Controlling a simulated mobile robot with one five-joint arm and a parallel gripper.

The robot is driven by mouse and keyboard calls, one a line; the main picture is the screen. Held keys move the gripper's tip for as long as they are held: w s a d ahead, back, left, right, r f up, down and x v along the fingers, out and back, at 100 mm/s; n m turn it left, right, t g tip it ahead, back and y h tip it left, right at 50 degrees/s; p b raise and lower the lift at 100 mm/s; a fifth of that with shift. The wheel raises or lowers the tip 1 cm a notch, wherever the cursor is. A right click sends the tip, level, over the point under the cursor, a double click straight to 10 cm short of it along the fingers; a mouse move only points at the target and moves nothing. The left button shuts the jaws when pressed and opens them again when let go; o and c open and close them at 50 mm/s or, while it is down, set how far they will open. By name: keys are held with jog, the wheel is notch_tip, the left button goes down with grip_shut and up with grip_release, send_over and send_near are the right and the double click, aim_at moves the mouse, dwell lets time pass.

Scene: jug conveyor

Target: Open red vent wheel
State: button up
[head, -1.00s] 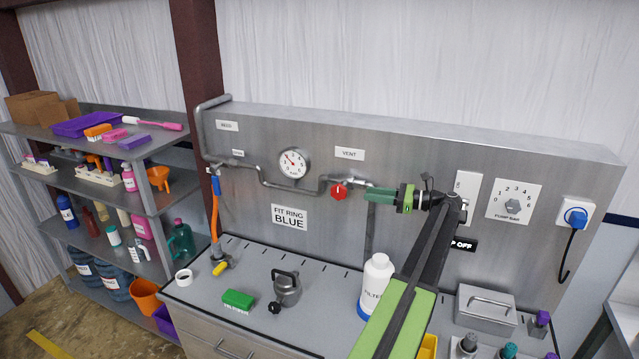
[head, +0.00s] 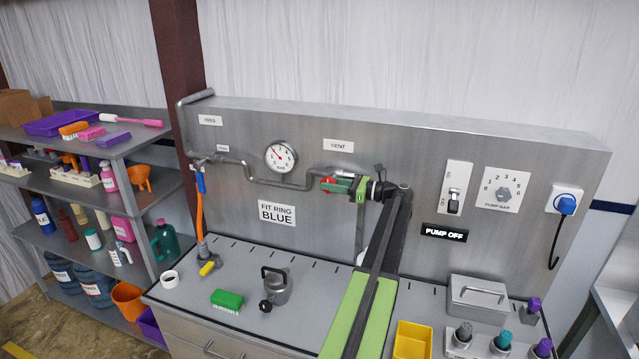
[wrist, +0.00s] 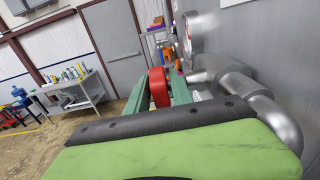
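The red vent wheel (head: 327,185) sits on the pipe below the VENT label, on the steel back panel. My gripper (head: 342,186) has its green fingers at the wheel, coming from the right and partly covering it. In the wrist view the wheel (wrist: 159,88) stands between the two green fingers of my gripper (wrist: 160,95), one on each side. The fingers are apart; whether they touch the wheel I cannot tell.
The pressure gauge (head: 281,157) and grey pipe (head: 262,182) are close to the left of the wheel. Below stand a metal jug (head: 277,287) and a green block (head: 227,299) on the bench. A switch (head: 455,190) and a dial (head: 505,194) are on the right.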

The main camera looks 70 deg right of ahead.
jog(key=shift+w+a, duration=0.1)
jog(key=shift+w, duration=1.7)
jog(key=shift+c, duration=0.5)
grip_shut()
jog(key=shift+r, duration=0.1)
